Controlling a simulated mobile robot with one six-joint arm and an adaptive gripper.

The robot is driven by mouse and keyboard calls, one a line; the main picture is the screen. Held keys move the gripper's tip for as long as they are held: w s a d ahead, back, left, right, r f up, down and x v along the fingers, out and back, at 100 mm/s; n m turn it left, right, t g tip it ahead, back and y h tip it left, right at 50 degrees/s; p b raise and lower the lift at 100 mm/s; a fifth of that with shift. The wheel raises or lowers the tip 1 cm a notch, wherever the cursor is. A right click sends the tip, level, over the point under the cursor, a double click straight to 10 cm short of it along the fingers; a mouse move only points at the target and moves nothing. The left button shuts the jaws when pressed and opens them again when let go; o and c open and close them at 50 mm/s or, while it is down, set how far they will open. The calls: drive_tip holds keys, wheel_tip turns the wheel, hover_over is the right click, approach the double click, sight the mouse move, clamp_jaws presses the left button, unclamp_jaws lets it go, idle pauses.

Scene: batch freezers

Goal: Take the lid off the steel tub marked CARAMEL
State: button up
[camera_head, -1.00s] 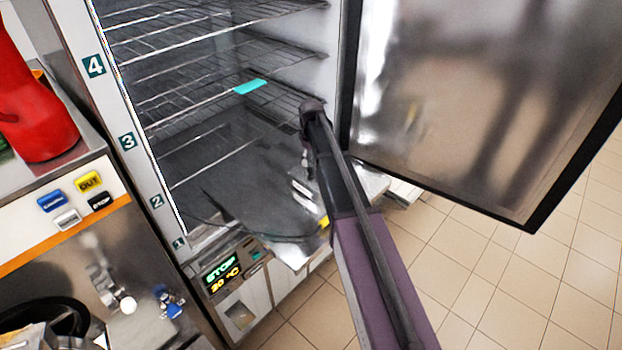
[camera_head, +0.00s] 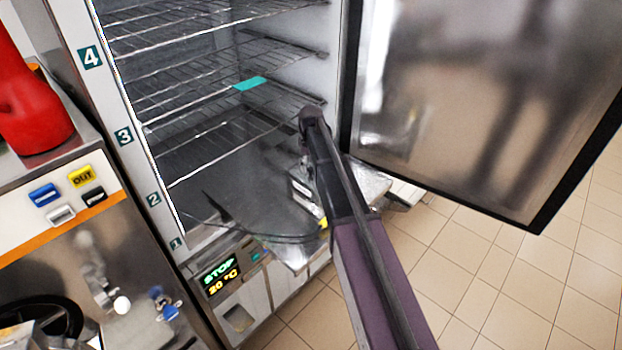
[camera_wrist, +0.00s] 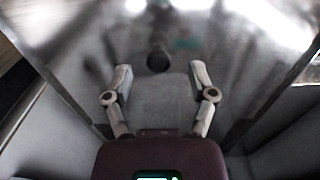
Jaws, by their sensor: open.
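No tub with a readable CARAMEL mark shows in either view. In the wrist view my gripper (camera_wrist: 155,82) has its two fingers spread, with nothing between them. A broad, shiny steel surface (camera_wrist: 90,50) lies beyond the fingers. A small dark round shape (camera_wrist: 158,61) shows on it just past the fingertips; I cannot tell whether it is a knob or a reflection. In the head view my gripper (camera_head: 306,192) is low at the front of the open cabinet, partly hidden by my arm.
The open cabinet has wire shelves (camera_head: 215,62), a teal tag (camera_head: 250,84) and level numbers on its left post. Its steel door (camera_head: 470,100) stands open at right. A machine with buttons (camera_head: 81,176) and a red object (camera_head: 30,110) are at left. Tiled floor (camera_head: 480,270) is clear at lower right.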

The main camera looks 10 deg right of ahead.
drive_tip(key=shift+f+b, duration=0.95)
drive_tip(key=shift+f, duration=0.35)
drive_tip(key=shift+r, duration=0.1)
clamp_jaws()
